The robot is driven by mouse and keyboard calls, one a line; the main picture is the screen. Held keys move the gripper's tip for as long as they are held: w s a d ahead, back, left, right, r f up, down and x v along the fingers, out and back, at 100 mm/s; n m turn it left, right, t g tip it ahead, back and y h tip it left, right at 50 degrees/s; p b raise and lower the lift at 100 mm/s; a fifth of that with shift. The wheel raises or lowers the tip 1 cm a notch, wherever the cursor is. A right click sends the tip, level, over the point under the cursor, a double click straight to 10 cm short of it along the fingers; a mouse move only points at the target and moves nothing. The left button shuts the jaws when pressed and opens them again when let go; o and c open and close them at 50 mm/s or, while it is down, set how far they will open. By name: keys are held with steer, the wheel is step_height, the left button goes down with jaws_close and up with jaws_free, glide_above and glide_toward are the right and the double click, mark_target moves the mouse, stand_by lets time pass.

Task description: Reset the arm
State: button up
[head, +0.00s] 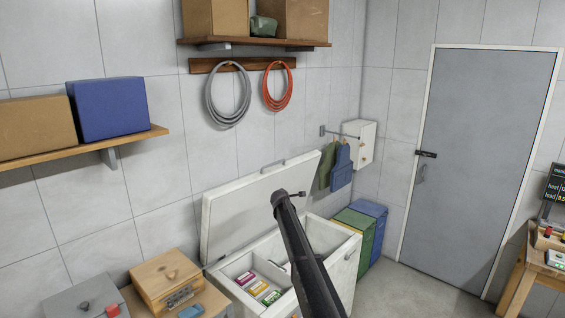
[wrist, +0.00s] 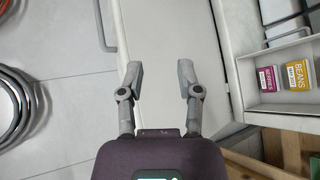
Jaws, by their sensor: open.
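My gripper (wrist: 160,74) is open in the wrist view, with its two grey fingers apart and nothing between them. The white lid (wrist: 150,30) of the chest freezer lies behind the fingers in that view; I cannot tell how far away. In the head view my dark arm rises from the bottom edge in front of the open freezer (head: 338,238). The fingers are hard to make out there. A grey coiled hose (head: 209,105) and an orange coiled hose (head: 266,97) hang on a wooden rail on the wall, away from my arm.
The freezer lid (head: 245,208) stands raised against the wall. Labelled boxes (head: 257,287) lie in a compartment inside. Green and blue bins (head: 369,221) stand right of the freezer. A wooden box (head: 166,280) is at lower left. Free floor (head: 420,295) lies before the grey door (head: 475,160).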

steer(key=s+d+f+m+g+b, duration=0.25)
steer(key=s+d+f+m, duration=0.2)
steer(key=s, duration=0.65)
steer(key=s+d+f+m+g+h+b, duration=0.1)
steer(key=s+d+f+m+g+b, duration=0.15)
steer(key=s+d+f, duration=0.55)
steer(key=s+d+f+m+g+b, duration=0.2)
steer(key=s+f+m+b, duration=0.15)
steer(key=s, duration=0.95)
steer(key=s+d+f+m+g+b, duration=0.1)
steer(key=s+f+m+g+b, duration=0.1)
steer(key=s, duration=0.9)
steer(key=s+d+f+m+g+y+b, duration=0.1)
steer(key=s+f+m, duration=0.3)
steer(key=s, duration=0.7)
steer(key=s+f+m+g+y+b, duration=0.1)
steer(key=s+f+m+g+b, duration=0.2)
steer(key=s, duration=0.8)
steer(key=shift+d+f+b, duration=0.35)
steer(key=shift+d+f, duration=0.05)
steer(key=shift+f, duration=0.4)
